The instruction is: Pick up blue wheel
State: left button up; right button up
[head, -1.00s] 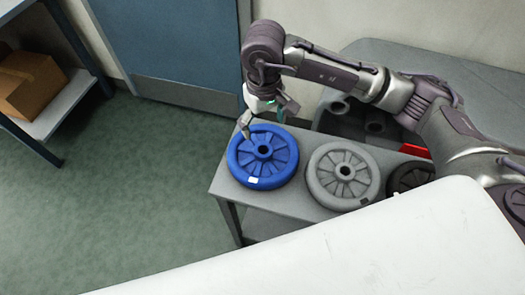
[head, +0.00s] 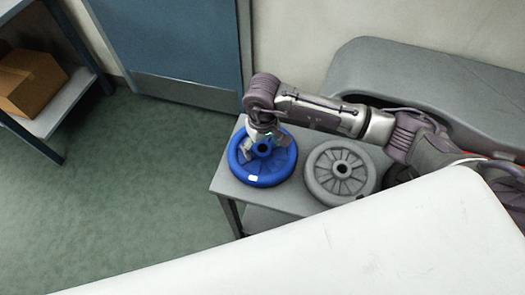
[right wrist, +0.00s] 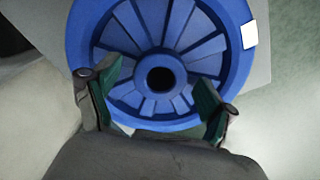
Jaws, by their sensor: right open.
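The blue wheel (head: 268,172) lies flat at the left end of a grey table, with a small white label on its front edge. In the right wrist view the blue wheel (right wrist: 160,28) fills the middle, with its dark centre hole in sight. My right gripper (head: 264,148) is over the far part of the wheel. Its two fingers (right wrist: 158,98) are spread apart over the spoked face, on either side below the hub hole, with nothing between them. I cannot tell whether the fingertips touch the wheel. My left gripper is not in view.
A grey wheel (head: 340,172) lies just right of the blue one on the grey table (head: 226,187). A darker wheel beyond it is mostly hidden by my arm. A white surface (head: 330,250) fills the front. A shelf with a cardboard box (head: 32,82) stands at left.

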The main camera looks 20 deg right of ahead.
jog(key=shift+c, duration=0.4)
grip_shut()
jog(key=shift+r, duration=0.1)
